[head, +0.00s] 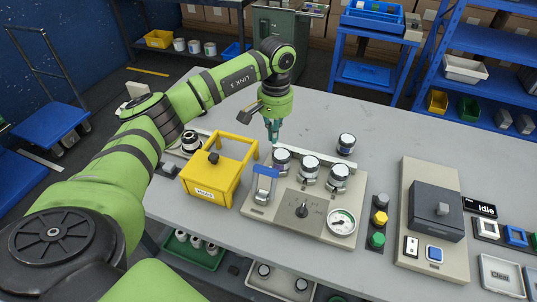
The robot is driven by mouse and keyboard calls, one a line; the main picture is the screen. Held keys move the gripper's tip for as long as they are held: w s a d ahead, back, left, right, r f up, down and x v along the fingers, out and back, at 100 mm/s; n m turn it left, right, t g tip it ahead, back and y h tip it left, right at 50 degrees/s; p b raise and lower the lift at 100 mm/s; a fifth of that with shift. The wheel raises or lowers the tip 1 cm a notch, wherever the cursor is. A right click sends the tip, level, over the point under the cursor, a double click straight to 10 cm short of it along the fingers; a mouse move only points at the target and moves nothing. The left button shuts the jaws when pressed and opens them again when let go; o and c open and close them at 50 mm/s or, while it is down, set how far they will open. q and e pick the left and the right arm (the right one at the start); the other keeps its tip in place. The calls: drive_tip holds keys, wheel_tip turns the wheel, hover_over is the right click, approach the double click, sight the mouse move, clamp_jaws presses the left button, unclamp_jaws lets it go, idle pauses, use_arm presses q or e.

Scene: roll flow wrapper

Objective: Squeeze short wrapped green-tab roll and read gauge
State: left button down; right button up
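A round white-faced gauge (341,221) sits at the front right of a beige panel (272,226). Three short white-and-dark rolls stand in a row on the panel: a left roll (281,160), a middle roll (309,168) and a right roll (338,177). Another roll (346,143) stands on the table behind them. I cannot make out a green tab on any roll, and the gauge reading is too small to read. My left gripper (272,139) points down just behind and above the left roll; its finger gap is not clear. My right gripper is out of view.
A yellow box (214,184) stands left of the panel. A blue-topped clamp (265,185) and a black knob (302,210) are on the panel. Yellow and green buttons (377,240) and a dark box unit (437,212) lie right. The table's back right is clear.

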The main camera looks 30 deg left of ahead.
use_arm(q)
drive_tip(key=f, duration=0.2)
drive_tip(key=f+p, duration=0.2)
drive_tip(key=f, duration=0.1)
drive_tip(key=shift+s+d+f, duration=0.1)
drive_tip(key=shift+s+f, duration=0.15)
drive_tip(key=shift+f, duration=0.1)
drive_tip(key=s+p, duration=0.3)
drive_tip(key=shift+s+d+r, duration=0.2)
drive_tip(key=shift+d+r, duration=0.05)
drive_tip(key=shift+d, duration=0.15)
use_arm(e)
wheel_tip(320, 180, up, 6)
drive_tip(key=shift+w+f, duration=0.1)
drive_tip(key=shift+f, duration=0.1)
